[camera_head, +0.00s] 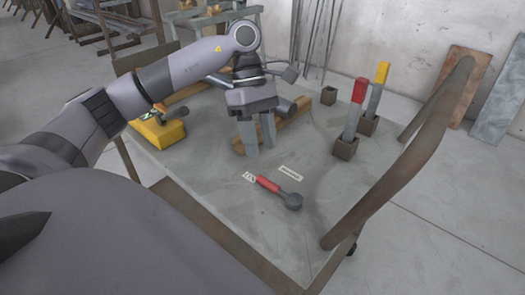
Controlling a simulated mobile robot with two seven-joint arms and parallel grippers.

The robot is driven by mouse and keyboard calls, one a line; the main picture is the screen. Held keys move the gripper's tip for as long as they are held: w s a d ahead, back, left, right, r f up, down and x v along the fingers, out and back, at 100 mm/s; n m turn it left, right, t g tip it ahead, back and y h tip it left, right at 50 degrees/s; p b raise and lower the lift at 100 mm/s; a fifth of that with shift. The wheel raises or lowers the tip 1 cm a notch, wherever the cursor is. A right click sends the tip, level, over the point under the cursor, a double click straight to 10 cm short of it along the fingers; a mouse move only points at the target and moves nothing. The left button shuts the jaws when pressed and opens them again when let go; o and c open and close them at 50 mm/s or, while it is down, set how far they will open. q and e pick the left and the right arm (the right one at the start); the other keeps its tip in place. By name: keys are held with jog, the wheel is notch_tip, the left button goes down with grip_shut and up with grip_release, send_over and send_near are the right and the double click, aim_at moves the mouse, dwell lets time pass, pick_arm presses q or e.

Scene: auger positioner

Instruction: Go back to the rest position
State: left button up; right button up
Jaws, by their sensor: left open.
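My left arm comes in from the left over a grey cart top (215,185). My left gripper (260,148) points down above the middle of the cart, its two grey fingers apart with nothing seen between them. A red-handled tool with a dark round head (274,189) lies on the cart in front of the gripper, apart from it. Two small white labels lie near the tool, one by its handle end (249,177) and one behind it (290,172). My right gripper is out of view.
A red-topped bar (356,105) and a yellow-topped bar (377,90) stand in brown sockets at the right. A yellow box (160,131) sits at the left. A brown rail (405,170) rises along the right edge.

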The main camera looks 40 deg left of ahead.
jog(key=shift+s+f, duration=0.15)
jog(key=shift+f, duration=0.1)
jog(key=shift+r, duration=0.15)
